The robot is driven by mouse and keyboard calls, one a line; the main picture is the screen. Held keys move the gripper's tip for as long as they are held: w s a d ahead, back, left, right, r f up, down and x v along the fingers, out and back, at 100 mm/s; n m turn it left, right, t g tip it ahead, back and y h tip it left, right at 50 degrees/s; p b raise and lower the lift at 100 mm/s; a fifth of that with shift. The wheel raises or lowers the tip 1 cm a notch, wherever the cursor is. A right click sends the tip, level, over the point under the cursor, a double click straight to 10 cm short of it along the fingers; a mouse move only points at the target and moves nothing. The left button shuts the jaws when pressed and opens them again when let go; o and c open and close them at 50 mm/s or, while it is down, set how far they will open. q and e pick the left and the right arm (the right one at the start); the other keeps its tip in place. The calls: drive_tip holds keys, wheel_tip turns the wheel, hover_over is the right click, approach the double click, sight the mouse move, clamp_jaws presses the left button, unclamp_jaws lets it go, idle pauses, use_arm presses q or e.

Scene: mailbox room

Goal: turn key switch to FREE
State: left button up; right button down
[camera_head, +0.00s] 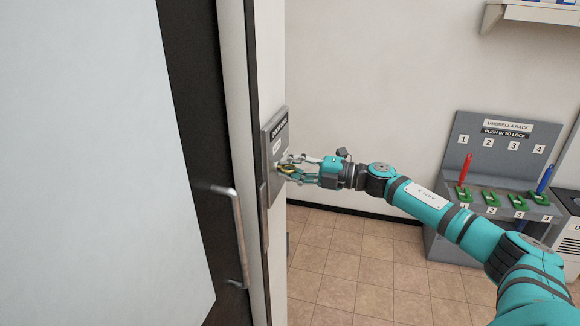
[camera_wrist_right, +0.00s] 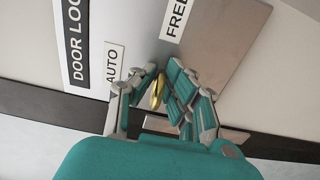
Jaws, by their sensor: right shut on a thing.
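The key switch is on a grey door lock panel (camera_head: 265,172) fixed to the wall edge beside the door. In the right wrist view the panel (camera_wrist_right: 222,50) carries the labels DOOR LOCK, AUTO (camera_wrist_right: 113,66) and FREE (camera_wrist_right: 175,17). A yellow key (camera_wrist_right: 157,92) stands between the fingers of my right gripper (camera_wrist_right: 160,88). My right gripper also shows in the head view (camera_head: 288,168), at the panel, shut on the key. The key's slot is hidden by the fingers. My left gripper is not in view.
A door with a metal pull handle (camera_head: 237,235) is at the left. A grey umbrella rack (camera_head: 500,150) with a red and a blue umbrella stands at the right. The tiled floor (camera_head: 350,265) between them is clear.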

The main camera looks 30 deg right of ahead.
drive_tip(key=c, duration=1.4)
unclamp_jaws()
drive_tip(key=shift+c, duration=0.2)
drive_tip(key=v, duration=1.2)
